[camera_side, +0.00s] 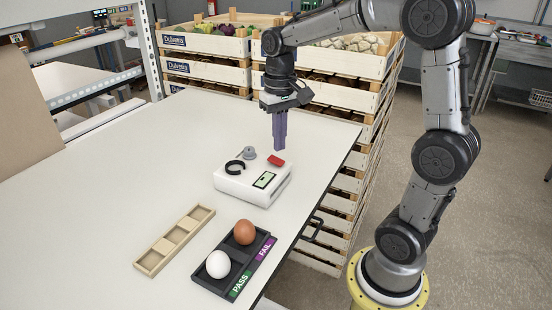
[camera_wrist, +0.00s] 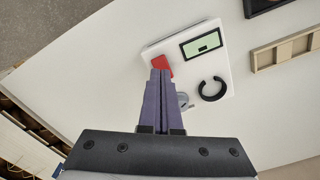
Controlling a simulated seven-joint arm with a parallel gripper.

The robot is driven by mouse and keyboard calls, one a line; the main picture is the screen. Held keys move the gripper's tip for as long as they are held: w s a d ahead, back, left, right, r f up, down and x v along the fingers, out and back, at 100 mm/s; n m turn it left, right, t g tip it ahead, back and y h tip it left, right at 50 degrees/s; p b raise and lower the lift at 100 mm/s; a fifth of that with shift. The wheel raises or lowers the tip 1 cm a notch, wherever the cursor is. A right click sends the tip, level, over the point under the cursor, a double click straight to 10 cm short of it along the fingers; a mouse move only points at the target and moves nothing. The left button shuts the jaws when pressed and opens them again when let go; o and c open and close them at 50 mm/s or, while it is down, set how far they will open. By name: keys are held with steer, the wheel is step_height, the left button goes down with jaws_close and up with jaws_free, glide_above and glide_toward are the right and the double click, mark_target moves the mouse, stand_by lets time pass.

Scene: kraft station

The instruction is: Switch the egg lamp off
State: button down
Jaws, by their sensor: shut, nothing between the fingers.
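The egg lamp is a white box (camera_side: 230,186) on the table, also in the wrist view (camera_wrist: 238,80). On its top are a red switch (camera_side: 276,160), a black open ring (camera_side: 235,167), a grey round part (camera_side: 249,153) and a small green display (camera_side: 264,180). The red switch looks tilted; I cannot tell its on or off state. My gripper (camera_side: 279,146) is shut and empty, pointing down just above the red switch. In the wrist view the fingertips (camera_wrist: 160,72) overlap the lower edge of the red switch (camera_wrist: 161,65); I cannot tell whether they touch.
A black tray (camera_side: 222,285) marked PASS and FAIL holds a white egg (camera_side: 218,264) and a brown egg (camera_side: 244,232). An empty wooden tray (camera_side: 151,262) lies beside it. Stacked wooden crates (camera_side: 205,68) stand behind the table. The table's left part is clear.

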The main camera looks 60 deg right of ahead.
mark_target(278, 162)
steer(key=shift+r, duration=1.9)
steer(key=s+a+r+n+t, duration=0.2)
steer(key=s+a+r+t, duration=0.15)
steer(key=s+a, duration=0.35)
steer(key=s+a+f+n+t, duration=0.2)
steer(key=s+f+n, duration=0.2)
steer(key=s+f, duration=0.2)
steer(key=shift+s+a, duration=0.3)
steer(key=shift+s, duration=0.75)
steer(key=shift+f, duration=0.1)
